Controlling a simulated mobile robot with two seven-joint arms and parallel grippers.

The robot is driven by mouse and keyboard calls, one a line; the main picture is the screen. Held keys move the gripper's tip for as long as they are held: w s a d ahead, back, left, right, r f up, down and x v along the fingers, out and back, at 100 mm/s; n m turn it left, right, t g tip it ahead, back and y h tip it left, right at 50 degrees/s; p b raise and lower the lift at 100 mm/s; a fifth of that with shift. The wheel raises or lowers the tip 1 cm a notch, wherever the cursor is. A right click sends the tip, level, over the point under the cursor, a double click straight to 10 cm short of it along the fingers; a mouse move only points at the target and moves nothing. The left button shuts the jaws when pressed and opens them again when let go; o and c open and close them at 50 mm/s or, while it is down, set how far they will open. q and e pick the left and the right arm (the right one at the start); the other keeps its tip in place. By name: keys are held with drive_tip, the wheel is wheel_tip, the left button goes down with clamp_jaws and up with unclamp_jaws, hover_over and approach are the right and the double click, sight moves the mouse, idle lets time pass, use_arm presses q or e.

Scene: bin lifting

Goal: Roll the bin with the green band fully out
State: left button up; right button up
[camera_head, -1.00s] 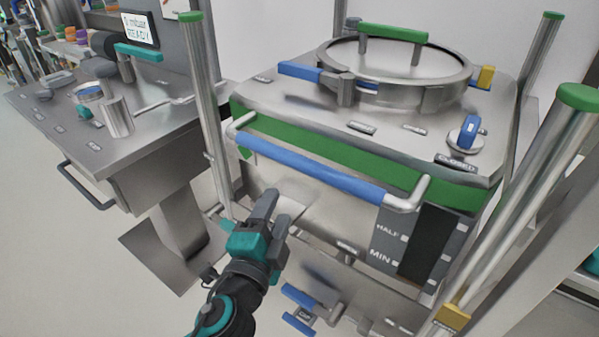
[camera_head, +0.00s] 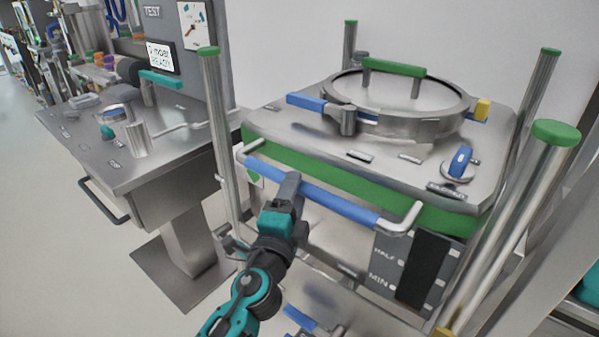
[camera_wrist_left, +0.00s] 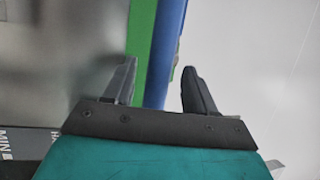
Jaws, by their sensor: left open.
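The steel bin (camera_head: 325,238) stands between upright posts, with a green band (camera_head: 335,176) around its top. A blue handle bar (camera_head: 345,205) runs across its front, on steel brackets. My left gripper (camera_head: 289,184) is open and empty at the bar, left of its middle, and covers part of it. In the left wrist view, the blue bar (camera_wrist_left: 167,50) and green band (camera_wrist_left: 142,35) show in the gap between the open fingers (camera_wrist_left: 158,75). I cannot tell whether the fingers touch the bar. My right gripper is out of view.
Steel posts with green caps (camera_head: 556,131) stand around the bin. A steel side table (camera_head: 125,175) with small items is on the left, its foot plate (camera_head: 185,270) on the floor. Open floor (camera_head: 60,270) lies at the lower left.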

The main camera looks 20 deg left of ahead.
use_arm(q)
drive_tip(key=shift+w+a+r, duration=0.1)
drive_tip(key=shift+w+r, duration=0.1)
drive_tip(key=shift+w, duration=0.9)
drive_tip(key=shift+w+r, duration=0.2)
drive_tip(key=shift+w, duration=0.9)
clamp_jaws()
